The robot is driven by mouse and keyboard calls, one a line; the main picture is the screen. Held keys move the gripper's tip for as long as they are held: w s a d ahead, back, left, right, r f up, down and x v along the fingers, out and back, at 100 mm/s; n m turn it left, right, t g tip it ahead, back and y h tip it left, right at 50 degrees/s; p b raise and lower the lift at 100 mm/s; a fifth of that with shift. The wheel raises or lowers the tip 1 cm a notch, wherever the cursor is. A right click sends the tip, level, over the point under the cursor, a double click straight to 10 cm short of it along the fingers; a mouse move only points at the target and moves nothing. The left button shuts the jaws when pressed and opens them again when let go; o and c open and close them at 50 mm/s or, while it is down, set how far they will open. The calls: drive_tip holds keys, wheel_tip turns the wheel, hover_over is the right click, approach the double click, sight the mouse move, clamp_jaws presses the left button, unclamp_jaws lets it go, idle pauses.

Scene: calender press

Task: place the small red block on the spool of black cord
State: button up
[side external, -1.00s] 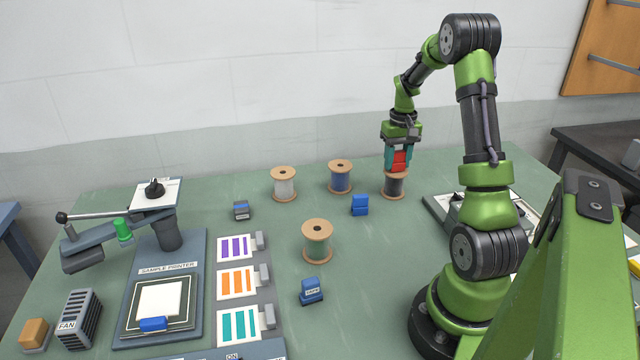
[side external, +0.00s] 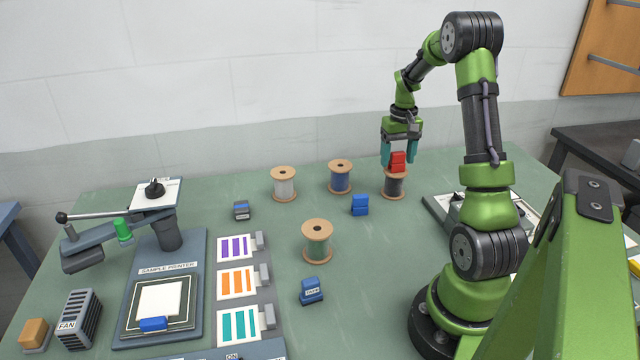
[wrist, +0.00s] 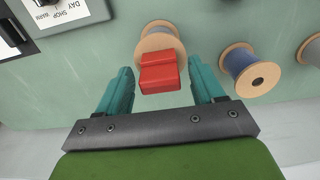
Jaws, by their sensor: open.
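The small red block (side external: 398,161) rests on top of the spool of black cord (side external: 394,188), at the back right of the table. In the wrist view the red block (wrist: 160,73) sits over part of the spool's tan flange (wrist: 158,38). My gripper (side external: 398,162) is open, with a teal finger on each side of the block. In the wrist view there are gaps between the fingers of my gripper (wrist: 162,92) and the block. The cord is mostly hidden in the wrist view.
A spool of blue cord (side external: 340,177) and a white one (side external: 284,184) stand to the left. A sample printer (side external: 165,285) is at the left.

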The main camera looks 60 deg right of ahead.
sight(398, 152)
wheel_tip(398, 152, up, 10)
drive_tip(key=shift+r, duration=0.25)
drive_tip(key=w+a+r+n+t, duration=0.1)
drive_tip(key=w+a+r+t, duration=0.15)
drive_tip(key=a, duration=0.75)
drive_tip(key=w+a+r+n+t, duration=0.15)
drive_tip(key=a+r, duration=0.25)
drive_tip(key=a, duration=0.6)
drive_tip(key=s+a+f+n+t+y, duration=0.1)
drive_tip(key=s+a, duration=0.2)
drive_tip(key=a, duration=0.6)
drive_tip(key=s+a+f+n+t+y, duration=0.1)
drive_tip(key=s+a, duration=0.3)
drive_tip(key=a, duration=0.5)
drive_tip(key=shift+a+f+t, duration=0.15)
drive_tip(key=shift+t, duration=0.45)
